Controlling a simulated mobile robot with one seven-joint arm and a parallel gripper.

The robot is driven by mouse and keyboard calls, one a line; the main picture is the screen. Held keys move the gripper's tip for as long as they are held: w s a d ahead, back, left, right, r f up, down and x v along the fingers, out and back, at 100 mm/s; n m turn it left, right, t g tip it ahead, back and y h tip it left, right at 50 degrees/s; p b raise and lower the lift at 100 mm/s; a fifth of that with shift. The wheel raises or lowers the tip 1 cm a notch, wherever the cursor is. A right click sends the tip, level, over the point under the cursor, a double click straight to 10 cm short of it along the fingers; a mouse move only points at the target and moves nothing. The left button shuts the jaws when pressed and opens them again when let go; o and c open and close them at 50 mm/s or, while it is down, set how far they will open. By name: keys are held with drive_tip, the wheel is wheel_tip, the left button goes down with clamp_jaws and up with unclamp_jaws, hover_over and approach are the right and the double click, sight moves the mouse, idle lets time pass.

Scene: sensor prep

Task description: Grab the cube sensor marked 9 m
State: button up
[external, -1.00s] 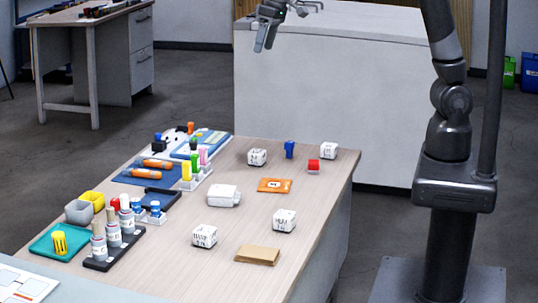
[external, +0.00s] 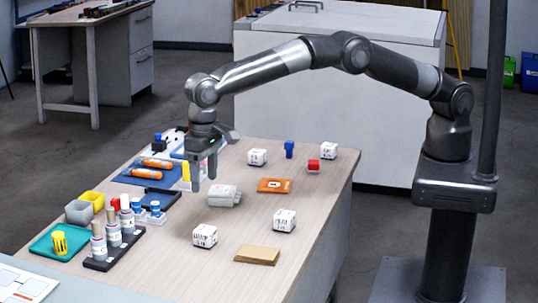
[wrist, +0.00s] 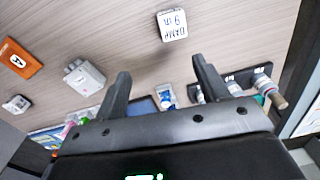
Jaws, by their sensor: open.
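In the wrist view, a white cube (wrist: 172,25) has dark print that looks like "DAMP" above a 9 and a short unit. It appears to be the front-left cube (external: 205,236) in the external view, where its print is too small to read. Other white cubes stand at the right front (external: 284,220), the back middle (external: 257,157) and the back right (external: 328,151). My gripper (external: 204,182) points down above the table, behind the front-left cube and apart from it. Its fingers (wrist: 160,72) are spread with nothing between them.
A white boxy device (external: 222,195) stands beside my gripper. A bottle rack (external: 100,262) is at the left front. An orange card (external: 274,185) and a brown pad (external: 257,256) lie flat. Bare tabletop surrounds the front-left cube.

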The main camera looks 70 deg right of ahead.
sight(206, 229)
drive_tip(key=a+f, duration=0.1)
drive_tip(key=s+f, duration=0.1)
drive_tip(key=a+f, duration=0.1)
drive_tip(key=shift+s+a+f, duration=0.25)
drive_tip(key=shift+a+f, duration=0.05)
drive_tip(key=shift+a, duration=0.05)
wheel_tip(206, 229, down, 5)
drive_tip(key=shift+f, duration=0.1)
drive_tip(key=shift+w+a+f, duration=0.1)
drive_tip(key=shift+f, duration=1.3)
drive_tip(key=shift+w+a+f, duration=0.1)
drive_tip(key=shift+f, duration=1.25)
drive_tip(key=shift+c, duration=0.5)
drive_tip(key=c, duration=1)
drive_tip(key=shift+r, duration=0.15)
